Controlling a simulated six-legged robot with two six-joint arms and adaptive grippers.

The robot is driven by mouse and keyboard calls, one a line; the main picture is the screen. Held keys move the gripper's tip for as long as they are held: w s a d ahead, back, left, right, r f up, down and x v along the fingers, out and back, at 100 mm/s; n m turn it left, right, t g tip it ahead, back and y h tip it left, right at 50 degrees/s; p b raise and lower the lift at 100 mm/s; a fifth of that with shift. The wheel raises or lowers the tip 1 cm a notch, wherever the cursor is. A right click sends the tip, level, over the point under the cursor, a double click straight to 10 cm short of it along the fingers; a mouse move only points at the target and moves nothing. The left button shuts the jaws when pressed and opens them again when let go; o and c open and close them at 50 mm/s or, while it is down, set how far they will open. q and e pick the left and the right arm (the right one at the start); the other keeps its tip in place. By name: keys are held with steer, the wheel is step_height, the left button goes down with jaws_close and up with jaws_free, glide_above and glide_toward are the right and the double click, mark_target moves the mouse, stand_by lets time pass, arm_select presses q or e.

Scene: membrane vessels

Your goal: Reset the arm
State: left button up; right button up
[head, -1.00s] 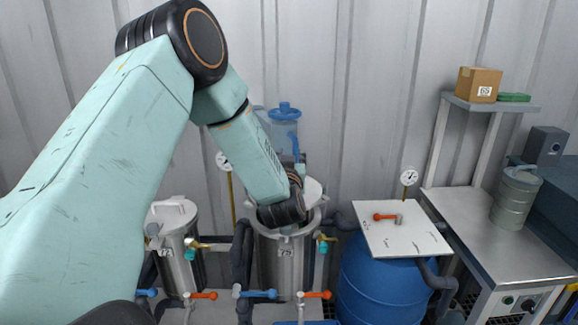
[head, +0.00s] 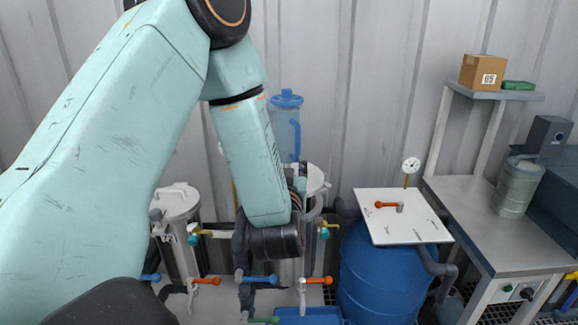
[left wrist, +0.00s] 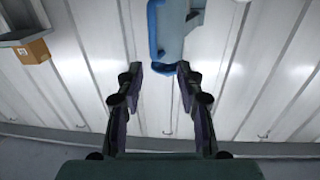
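My left arm comes in from the left in the head view and bends down, its dark wrist end (head: 275,241) in front of the metal vessels. Its gripper is mostly hidden behind the arm there. In the left wrist view my left gripper (left wrist: 157,76) has its two dark fingers apart, with nothing between the tips. My right gripper is in neither view.
A metal vessel (head: 178,203) stands left of the wrist, another (head: 317,181) is partly hidden behind it. Valves with orange (head: 206,281) and blue handles lie below. A blue barrel (head: 375,280) with a white board (head: 405,228) and a steel table (head: 490,240) stand right.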

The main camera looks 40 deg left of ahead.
arm_select(q)
steer(key=shift+w, duration=0.1)
steer(key=s+d+f+m+g+h+b, duration=0.1)
steer(key=s+d+f+g+h, duration=0.2)
steer(key=f, duration=0.5)
steer(key=s+d+f+m+g+h+b, duration=0.1)
steer(key=s+d+f+h+b, duration=0.2)
steer(key=f, duration=0.5)
steer(key=s+d+f+m+g+h, duration=0.1)
steer(key=s+d+f+g+h, duration=0.1)
steer(key=d+f, duration=0.45)
steer(key=s+d+f+m+g+h+b, duration=0.2)
steer(key=s+f+g+b, duration=0.6)
steer(key=s+f, duration=1.6)
steer(key=shift+s+d+f+m+g+b, duration=0.35)
steer(key=shift+s+d+m+b, duration=0.35)
steer(key=shift+d, duration=0.5)
steer(key=shift+r, duration=0.15)
steer(key=shift+w, duration=0.15)
